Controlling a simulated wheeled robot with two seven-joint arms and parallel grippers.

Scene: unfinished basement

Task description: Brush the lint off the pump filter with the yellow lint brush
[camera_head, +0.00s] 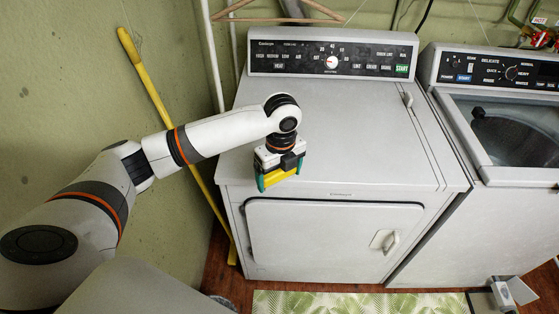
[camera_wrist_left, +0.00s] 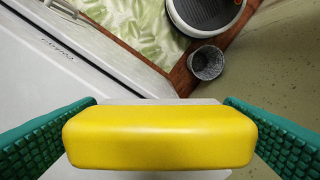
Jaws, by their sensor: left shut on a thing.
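My left gripper (camera_head: 279,172) is at the front left edge of the white dryer top. It is shut on the yellow lint brush (camera_head: 279,177). In the left wrist view the brush (camera_wrist_left: 160,137) lies crosswise between the green ribbed finger pads (camera_wrist_left: 160,125). Only its smooth yellow back shows; any bristle side is hidden. From the head view I cannot tell whether the brush touches the dryer. I cannot make out the pump filter or lint in either view.
The white dryer (camera_head: 340,135) has a bare top and a shut door. An open-lidded washer (camera_head: 480,200) stands to its right. A yellow pole (camera_head: 160,105) leans on the left wall. A grey bin (camera_wrist_left: 206,63) and a leaf-print mat (camera_head: 350,303) are on the floor.

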